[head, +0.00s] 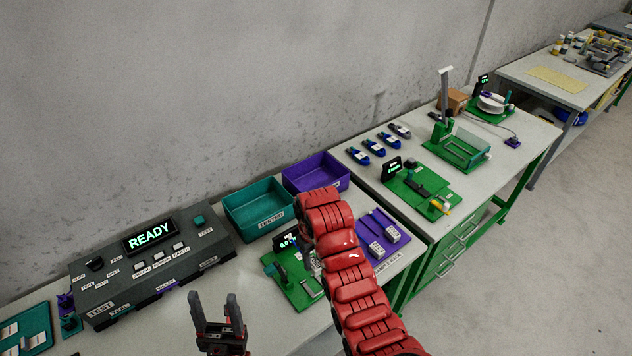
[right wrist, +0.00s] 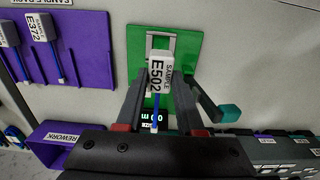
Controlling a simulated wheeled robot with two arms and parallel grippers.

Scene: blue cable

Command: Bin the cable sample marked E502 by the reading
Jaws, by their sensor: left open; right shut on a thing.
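The cable sample marked E502 (right wrist: 158,72) has a white tag block and a thin blue cable. My right gripper (right wrist: 160,90) is shut on it above a green meter stand (right wrist: 134,45); contact with the stand is unclear. The stand also shows in the head view (head: 304,299). Its small display (head: 284,241) is partly hidden, and only part of the reading shows. My red right arm covers part of the stand. The teal TESTED bin (head: 262,221) and the purple REWORK bin (right wrist: 65,132) stand behind. My left gripper (head: 218,303) is open and empty.
A grey tester (head: 150,262) reads READY at the left. The purple sample rack (head: 390,228) holds other samples, one marked E372 (right wrist: 41,28). Green fixtures (head: 425,186) and several blue-and-grey items (head: 374,149) stand on the right bench.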

